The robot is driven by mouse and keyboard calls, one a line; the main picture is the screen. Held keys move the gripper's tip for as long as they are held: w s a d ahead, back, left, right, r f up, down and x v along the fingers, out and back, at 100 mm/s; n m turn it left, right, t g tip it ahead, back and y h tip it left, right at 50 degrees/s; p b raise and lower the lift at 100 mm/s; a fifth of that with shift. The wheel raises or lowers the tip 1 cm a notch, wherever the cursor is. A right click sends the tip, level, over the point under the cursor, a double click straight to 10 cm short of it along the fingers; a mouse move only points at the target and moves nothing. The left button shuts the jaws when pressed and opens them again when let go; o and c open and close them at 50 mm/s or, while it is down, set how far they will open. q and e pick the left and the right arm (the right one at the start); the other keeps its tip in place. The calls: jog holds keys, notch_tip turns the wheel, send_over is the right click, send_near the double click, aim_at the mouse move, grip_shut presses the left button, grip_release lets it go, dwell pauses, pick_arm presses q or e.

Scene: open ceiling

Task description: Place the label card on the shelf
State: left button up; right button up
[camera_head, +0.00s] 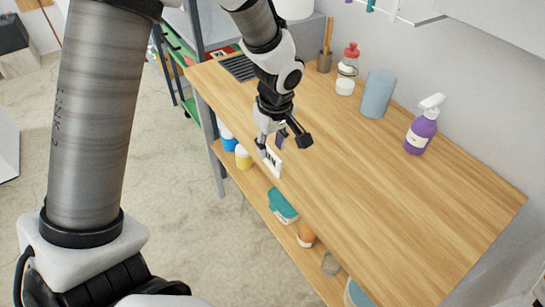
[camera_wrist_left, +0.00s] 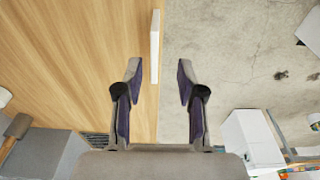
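The white label card (camera_head: 273,161), with dark marks, is upright at the front edge of the wooden shelf's top board (camera_head: 370,200). In the left wrist view the card (camera_wrist_left: 155,48) shows nearly edge-on, along the board's edge. My left gripper (camera_head: 272,143) is at the card from above. In the wrist view its two fingers (camera_wrist_left: 160,72) are spread, with the card's near end between them and a gap on each side. Whether the card rests on the board or hangs on its edge is unclear. My right gripper is in neither view.
Bottles and a teal item (camera_head: 283,206) are on the lower board. The top board's right part is clear.

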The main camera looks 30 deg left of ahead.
aim_at(272, 152)
pick_arm(q)
jog(key=f, duration=0.1)
jog(key=w+f, duration=0.1)
jog(key=f, duration=0.3)
jog(key=shift+w+a, duration=0.2)
jog(key=shift+a, duration=0.05)
jog(key=shift+s+r, duration=0.15)
jog(key=shift+s, duration=0.05)
jog(key=shift+s+r, duration=0.1)
jog(key=shift+s, duration=0.05)
grip_shut()
jog(key=shift+d, duration=0.1)
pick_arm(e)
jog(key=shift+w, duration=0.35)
